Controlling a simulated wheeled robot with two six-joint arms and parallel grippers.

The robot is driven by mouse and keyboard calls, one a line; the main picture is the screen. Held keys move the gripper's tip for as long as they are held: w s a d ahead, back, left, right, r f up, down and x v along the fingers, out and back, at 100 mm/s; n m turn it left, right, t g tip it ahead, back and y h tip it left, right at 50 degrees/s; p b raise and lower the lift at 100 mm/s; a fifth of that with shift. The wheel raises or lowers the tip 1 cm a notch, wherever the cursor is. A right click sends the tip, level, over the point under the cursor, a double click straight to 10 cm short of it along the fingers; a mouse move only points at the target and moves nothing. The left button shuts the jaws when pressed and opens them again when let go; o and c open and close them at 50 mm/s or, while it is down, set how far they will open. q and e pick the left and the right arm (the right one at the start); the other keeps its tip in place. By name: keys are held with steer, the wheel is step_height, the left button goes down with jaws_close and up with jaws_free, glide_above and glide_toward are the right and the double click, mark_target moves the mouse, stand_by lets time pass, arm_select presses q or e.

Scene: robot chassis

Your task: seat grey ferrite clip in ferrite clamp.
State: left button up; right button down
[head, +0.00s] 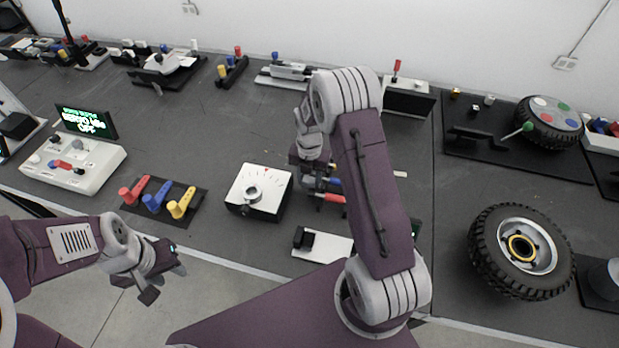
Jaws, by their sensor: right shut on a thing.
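My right gripper (312,178) points down over the middle of the table, between the white box with a dial and my own arm. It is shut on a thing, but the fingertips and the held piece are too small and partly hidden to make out. I cannot clearly pick out the grey ferrite clip. A white plate with a black block (304,240) lies at the table's front edge, below the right gripper in the picture; I cannot tell whether it is the ferrite clamp. My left gripper (165,280) is open and empty, in front of the table's front edge.
A white box with a dial (259,190) stands left of the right gripper. Red, blue and yellow levers (158,198) sit further left. Small red and blue parts (330,198) lie beside the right gripper. A large tyre (520,250) is at the right.

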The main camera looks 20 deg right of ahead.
steer(key=shift+w+f, duration=0.1)
steer(key=shift+f, duration=0.35)
steer(key=c, duration=1.1)
jaws_free()
steer(key=shift+c, duration=0.2)
steer(key=shift+r, duration=0.15)
